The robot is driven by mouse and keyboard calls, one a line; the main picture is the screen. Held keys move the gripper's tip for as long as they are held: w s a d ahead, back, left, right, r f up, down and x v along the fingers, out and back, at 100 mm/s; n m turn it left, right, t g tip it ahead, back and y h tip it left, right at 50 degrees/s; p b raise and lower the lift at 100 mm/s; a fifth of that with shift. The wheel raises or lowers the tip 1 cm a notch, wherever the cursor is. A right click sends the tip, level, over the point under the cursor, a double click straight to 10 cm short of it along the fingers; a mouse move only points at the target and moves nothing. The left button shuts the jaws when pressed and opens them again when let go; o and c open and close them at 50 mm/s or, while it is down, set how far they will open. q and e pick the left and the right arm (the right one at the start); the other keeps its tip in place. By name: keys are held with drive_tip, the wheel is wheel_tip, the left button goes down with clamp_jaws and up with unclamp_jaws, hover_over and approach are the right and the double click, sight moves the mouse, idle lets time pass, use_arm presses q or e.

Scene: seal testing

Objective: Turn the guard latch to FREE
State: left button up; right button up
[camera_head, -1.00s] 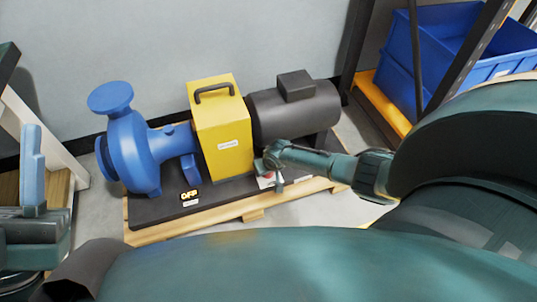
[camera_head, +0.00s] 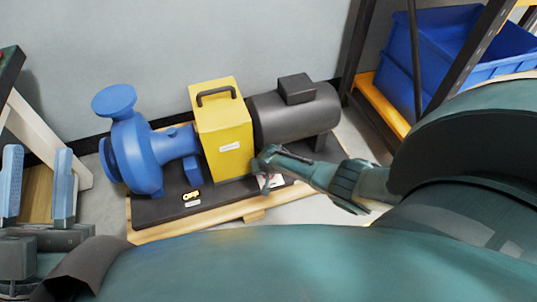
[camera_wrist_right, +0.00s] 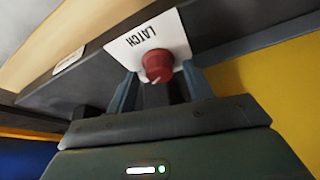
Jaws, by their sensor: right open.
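The guard latch is a red round knob (camera_wrist_right: 157,64) on a white plate (camera_wrist_right: 128,42) lettered LATCH, in the right wrist view. A pale mark shows on the knob's edge nearest my gripper. No position words can be read. My right gripper (camera_wrist_right: 160,84) is open, with one finger on each side of the knob. I cannot tell whether they touch it. In the head view my right gripper (camera_head: 263,170) is at the yellow guard's (camera_head: 224,135) lower right corner and hides the knob. My left gripper (camera_head: 38,185) is open and empty at the far left.
A blue pump (camera_head: 140,155) and a dark motor (camera_head: 297,115) stand either side of the guard on a black base (camera_head: 155,211) over a wooden pallet. Blue bins (camera_head: 440,65) sit on a shelf at right.

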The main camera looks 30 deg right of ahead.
drive_tip(key=shift+r, duration=0.2)
drive_tip(key=shift+s+r+p, duration=0.1)
drive_tip(key=shift+r+p, duration=0.2)
drive_tip(key=shift+p, duration=0.2)
use_arm(q)
drive_tip(key=f+n+g+y+p, duration=0.1)
drive_tip(key=p, duration=0.2)
drive_tip(key=s+f+g+y+p, duration=0.1)
drive_tip(key=f+y+p, duration=0.1)
drive_tip(key=p, duration=0.1)
drive_tip(key=f+n+y+p, duration=0.1)
drive_tip(key=f+y+p, duration=0.1)
drive_tip(key=p, duration=0.2)
drive_tip(key=shift+s+a+n+g, duration=0.3)
drive_tip(key=shift+g, duration=0.1)
use_arm(e)
drive_tip(key=v, duration=1.2)
drive_tip(key=shift+s, duration=0.1)
